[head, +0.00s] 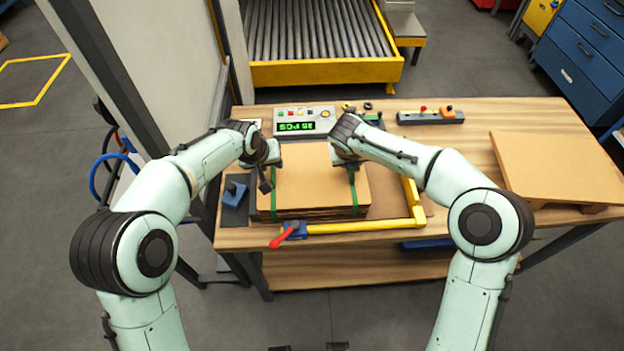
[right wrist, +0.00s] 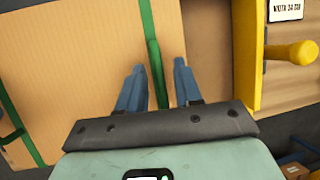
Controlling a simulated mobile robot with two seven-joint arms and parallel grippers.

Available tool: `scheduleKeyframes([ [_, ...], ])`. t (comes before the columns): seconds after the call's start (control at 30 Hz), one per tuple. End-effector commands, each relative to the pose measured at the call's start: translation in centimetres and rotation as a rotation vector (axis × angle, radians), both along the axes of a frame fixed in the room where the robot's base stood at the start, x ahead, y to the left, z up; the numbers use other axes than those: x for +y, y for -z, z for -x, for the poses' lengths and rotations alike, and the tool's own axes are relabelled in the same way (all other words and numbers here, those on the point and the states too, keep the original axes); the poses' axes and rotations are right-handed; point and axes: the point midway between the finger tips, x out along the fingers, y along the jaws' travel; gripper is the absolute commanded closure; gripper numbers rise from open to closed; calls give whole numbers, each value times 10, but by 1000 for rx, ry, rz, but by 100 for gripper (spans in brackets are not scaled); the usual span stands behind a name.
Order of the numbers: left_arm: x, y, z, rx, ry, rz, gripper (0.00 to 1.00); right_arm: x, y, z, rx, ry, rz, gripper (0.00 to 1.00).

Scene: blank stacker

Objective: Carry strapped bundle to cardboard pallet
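The strapped bundle (head: 315,187) is a flat stack of brown cardboard blanks with a green strap near each end. It lies in the yellow-edged frame on the wooden table. My right gripper (head: 351,172) is over its right strap. In the right wrist view the right gripper (right wrist: 157,78) is open, with the green strap (right wrist: 149,40) between its parted fingers, touching neither clearly. My left gripper (head: 266,182) is at the left strap; its finger gap is too small to make out. The cardboard pallet (head: 558,165), a brown sheet on wooden supports, is at the table's right.
A yellow bar (head: 360,227) with a red-handled clamp (head: 287,236) runs along the bundle's front. A control panel (head: 304,121) with a green display stands behind. A small grey tray (head: 430,117) is at the back right. A roller conveyor (head: 315,35) is beyond the table.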

Motion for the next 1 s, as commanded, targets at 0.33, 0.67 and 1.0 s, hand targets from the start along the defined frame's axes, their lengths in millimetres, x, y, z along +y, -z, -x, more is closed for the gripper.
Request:
scheduleKeyframes([
  [0.33,0,0,0,0,0,0,100,0,0,0,0,0,0,100],
  [0.67,0,0,0,0,0,0,100,0,-1,0,0,0,0,100],
  [1.0,0,0,0,0,0,-1,100,0,-1,0,0,0,1,100],
])
